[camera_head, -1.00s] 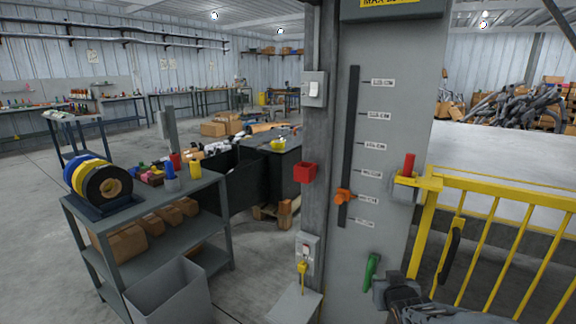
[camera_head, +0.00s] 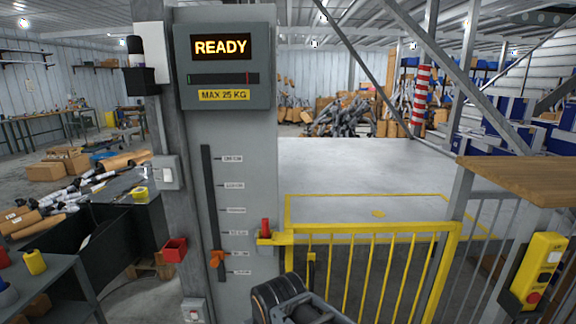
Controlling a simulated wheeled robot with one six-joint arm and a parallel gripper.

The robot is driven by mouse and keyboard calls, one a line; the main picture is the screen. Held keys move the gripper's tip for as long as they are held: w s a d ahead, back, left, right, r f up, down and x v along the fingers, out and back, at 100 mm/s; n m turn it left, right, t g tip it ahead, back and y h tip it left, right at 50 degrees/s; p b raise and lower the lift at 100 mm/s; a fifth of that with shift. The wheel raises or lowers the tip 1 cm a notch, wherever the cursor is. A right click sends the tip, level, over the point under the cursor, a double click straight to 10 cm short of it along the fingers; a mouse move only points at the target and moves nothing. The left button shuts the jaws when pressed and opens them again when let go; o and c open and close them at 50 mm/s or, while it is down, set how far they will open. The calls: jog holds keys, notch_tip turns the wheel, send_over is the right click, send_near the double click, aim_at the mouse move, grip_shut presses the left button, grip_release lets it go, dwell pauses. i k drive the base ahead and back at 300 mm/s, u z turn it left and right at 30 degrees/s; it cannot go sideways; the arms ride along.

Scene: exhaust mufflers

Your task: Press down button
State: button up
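A yellow control box (camera_head: 540,272) hangs at the right edge under a wooden top. It has a round red button (camera_head: 533,297) low on its face and a paler button higher up. A white rocker switch (camera_head: 167,175) is on the post left of the grey panel, and another switch box (camera_head: 195,311) is at the bottom edge. The end of my arm, with my gripper (camera_head: 300,305), shows at the bottom centre, well left of the yellow box and apart from it. Its fingers cannot be made out.
A grey panel (camera_head: 262,150) carries a lit READY display (camera_head: 220,47) and an orange slider (camera_head: 217,258). A yellow gate (camera_head: 372,232) and grey railing stand before a pale floor. A wooden ledge (camera_head: 520,175) overhangs the right side.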

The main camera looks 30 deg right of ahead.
aim_at(545, 277)
jog(key=z, duration=2.8)
jog(key=k, duration=0.65)
jog(key=u, duration=0.75)
jog(key=i, duration=0.95)
jog(key=z, duration=0.05)
